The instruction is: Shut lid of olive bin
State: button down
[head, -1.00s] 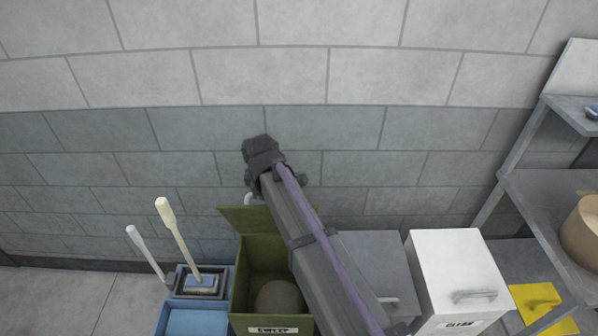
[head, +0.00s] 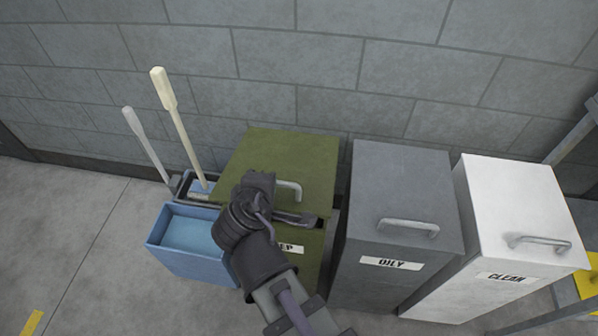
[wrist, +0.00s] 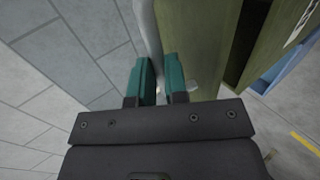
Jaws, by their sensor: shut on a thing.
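The olive bin (head: 312,258) stands against the wall with its olive lid (head: 285,150) swung down over it. A narrow dark gap shows under the lid's front edge, and the wrist view also shows a dark gap between the lid (wrist: 195,40) and the bin body (wrist: 285,35). The lid's pale grey handle (head: 291,188) is partly hidden by my wrist. My gripper (wrist: 161,78), with teal fingers, is shut on the handle, which runs up between them in the wrist view. My arm covers part of the bin's front and label.
A grey bin (head: 400,190) labelled OILY and a white bin (head: 515,205) labelled CLEAN stand to the right, both lids down. Open floor lies at the front left.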

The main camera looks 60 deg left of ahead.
jog(key=f+b, duration=0.1)
jog(key=f, duration=0.1)
jog(key=d+f+b, duration=0.1)
jog(key=f+b, duration=0.1)
jog(key=s+f+b, duration=0.1)
jog(key=f+b, duration=0.1)
jog(key=f, duration=0.1)
jog(key=shift+d, duration=0.3)
jog(key=shift+s+d+f+b, duration=0.1)
jog(key=shift+d+f+b, duration=0.15)
jog(key=shift+b, duration=0.15)
